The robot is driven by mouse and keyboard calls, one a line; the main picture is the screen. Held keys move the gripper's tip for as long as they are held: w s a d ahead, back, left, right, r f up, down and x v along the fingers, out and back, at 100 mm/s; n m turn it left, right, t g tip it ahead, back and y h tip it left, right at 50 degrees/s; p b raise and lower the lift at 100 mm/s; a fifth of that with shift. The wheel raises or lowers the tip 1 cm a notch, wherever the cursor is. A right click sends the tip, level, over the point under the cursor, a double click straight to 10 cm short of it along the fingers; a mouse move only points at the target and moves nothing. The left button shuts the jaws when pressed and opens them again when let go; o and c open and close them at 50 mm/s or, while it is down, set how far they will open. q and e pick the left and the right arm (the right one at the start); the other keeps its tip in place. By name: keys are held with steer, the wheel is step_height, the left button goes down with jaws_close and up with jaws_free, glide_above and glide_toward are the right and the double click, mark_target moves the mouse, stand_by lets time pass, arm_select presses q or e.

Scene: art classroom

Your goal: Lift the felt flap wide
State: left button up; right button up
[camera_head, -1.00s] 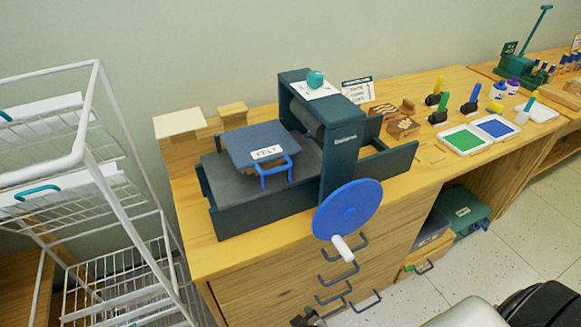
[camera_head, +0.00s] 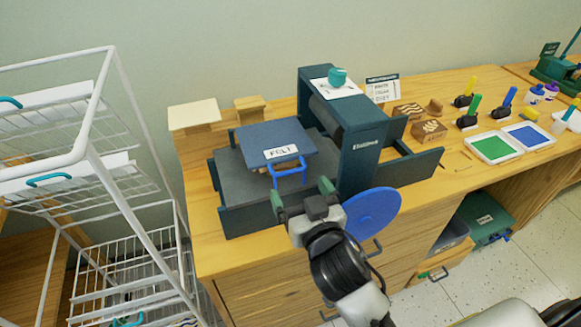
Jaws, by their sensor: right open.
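The felt flap (camera_head: 262,139) is a dark blue-grey panel with a white label reading FELT. It lies slightly tilted over the bed of the dark teal press (camera_head: 362,150). A blue loop handle (camera_head: 290,181) sticks out from its front edge. My right gripper (camera_head: 302,198) is open and empty, with green-tipped fingers. It is at the front edge of the press bed, just below and in front of the blue handle, and appears apart from it. My left gripper is not in view.
The press's blue hand wheel (camera_head: 376,212) is beside my right wrist, partly hidden. A white wire rack (camera_head: 120,160) stands at the left. Wooden blocks (camera_head: 194,114) sit behind the bed. Ink trays (camera_head: 493,148) and rollers are at the right of the table.

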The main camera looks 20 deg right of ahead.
mark_target(290, 172)
steer(key=shift+w+a+f+p, duration=0.1)
steer(key=shift+w+p, duration=0.25)
steer(key=shift+w, duration=2.85)
steer(key=shift+c, duration=0.2)
